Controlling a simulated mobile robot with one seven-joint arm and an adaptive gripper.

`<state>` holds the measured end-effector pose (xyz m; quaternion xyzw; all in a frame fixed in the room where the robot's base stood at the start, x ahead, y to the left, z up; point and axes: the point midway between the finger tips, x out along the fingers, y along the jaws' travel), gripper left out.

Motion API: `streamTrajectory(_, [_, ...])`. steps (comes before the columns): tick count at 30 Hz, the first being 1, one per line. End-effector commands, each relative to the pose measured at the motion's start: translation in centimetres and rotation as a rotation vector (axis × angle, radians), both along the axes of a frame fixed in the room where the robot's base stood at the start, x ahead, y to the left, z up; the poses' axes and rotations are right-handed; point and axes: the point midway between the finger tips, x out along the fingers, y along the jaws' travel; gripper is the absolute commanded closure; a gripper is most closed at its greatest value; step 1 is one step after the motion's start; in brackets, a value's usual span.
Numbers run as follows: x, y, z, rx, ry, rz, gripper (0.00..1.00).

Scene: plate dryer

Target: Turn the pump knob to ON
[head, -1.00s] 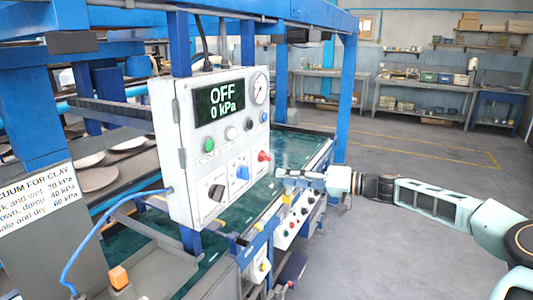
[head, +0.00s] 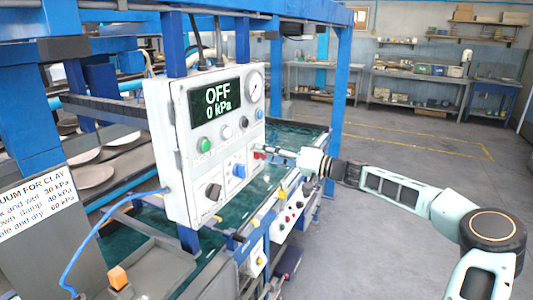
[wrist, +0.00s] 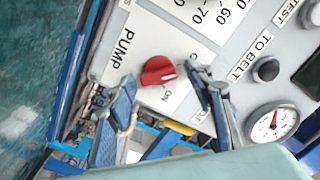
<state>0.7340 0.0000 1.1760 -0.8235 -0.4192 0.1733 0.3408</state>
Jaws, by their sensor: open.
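The pump knob is red (wrist: 158,71) and sits on the white control panel, beside the printed word PUMP in the wrist view. An ON label is printed near it, on the side toward my gripper. My open gripper (wrist: 161,82) has one finger on each side of the knob in this picture; I cannot tell whether they touch it. In the head view my gripper (head: 275,151) is at the panel's right edge and partly hides the red knob (head: 259,154). The panel display (head: 216,103) reads OFF and 0 kPa.
The control panel (head: 178,212) also carries a blue knob (head: 239,171), a black knob (head: 213,191), a green button (head: 204,145) and a pressure gauge (head: 253,88). Blue frame posts (head: 339,90) stand behind. The floor (head: 400,140) to the right is clear.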

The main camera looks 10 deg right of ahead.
Motion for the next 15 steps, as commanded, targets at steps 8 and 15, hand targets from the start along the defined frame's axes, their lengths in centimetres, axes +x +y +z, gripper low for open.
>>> streamTrajectory(8, [0.07,0.06,-0.05,-0.001,0.000,-0.001,0.53])
streamTrajectory(15, [0.05,0.06,-0.05,0.001,0.001,0.000,0.80])
